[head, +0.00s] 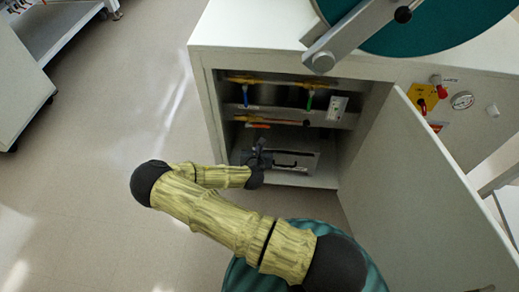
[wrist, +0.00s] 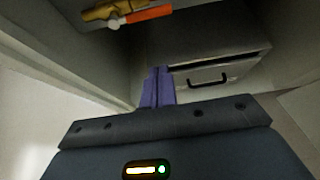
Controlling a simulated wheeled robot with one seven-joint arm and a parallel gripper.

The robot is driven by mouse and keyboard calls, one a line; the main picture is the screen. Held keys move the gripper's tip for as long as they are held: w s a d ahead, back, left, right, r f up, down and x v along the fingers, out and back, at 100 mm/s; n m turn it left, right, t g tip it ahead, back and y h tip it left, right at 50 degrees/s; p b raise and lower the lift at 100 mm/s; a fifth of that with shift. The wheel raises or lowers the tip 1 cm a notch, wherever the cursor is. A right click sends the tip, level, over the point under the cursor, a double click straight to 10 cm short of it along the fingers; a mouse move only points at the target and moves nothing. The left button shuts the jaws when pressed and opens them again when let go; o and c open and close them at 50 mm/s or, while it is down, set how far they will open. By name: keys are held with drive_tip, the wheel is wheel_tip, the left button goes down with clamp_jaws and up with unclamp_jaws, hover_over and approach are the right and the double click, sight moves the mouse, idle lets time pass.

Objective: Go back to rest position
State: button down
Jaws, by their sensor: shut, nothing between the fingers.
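My gripper (head: 259,152) is at the open front of a white cabinet (head: 202,100), low in its opening. In the wrist view my gripper's purple fingers (wrist: 157,88) are together with nothing between them. Ahead of the fingers is a grey drawer box (wrist: 220,75) with a black handle (wrist: 208,79). The fingers are beside the handle, to its left, and look apart from it. In the head view the box (head: 300,160) sits on the cabinet floor, partly hidden by my gripper.
The cabinet door (head: 420,190) stands open on the right. Inside, above my gripper, are yellow pipes with a blue valve handle (head: 245,95), a green one (head: 309,101) and an orange one (wrist: 148,14). A teal round lid (head: 430,25) is above. Floor on the left (head: 100,120) is clear.

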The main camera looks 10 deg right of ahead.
idle(0.4)
drive_tip(key=s+d+r+m+g+y, duration=0.15)
drive_tip(key=s+r+m+g, duration=0.25)
drive_tip(key=s+r+m, duration=0.85)
drive_tip(key=s+r+m+g+y, duration=0.35)
drive_tip(key=s+r+m, duration=0.45)
drive_tip(key=r+m, duration=0.95)
wheel_tip(320, 180, up, 31)
drive_tip(key=m+g+p, duration=0.1)
drive_tip(key=m+p, duration=0.1)
drive_tip(key=p, duration=3.1)
drive_tip(key=shift+d+m+h+p, duration=0.2)
drive_tip(key=shift+m+h+p, duration=0.1)
drive_tip(key=shift+h+p, duration=0.1)
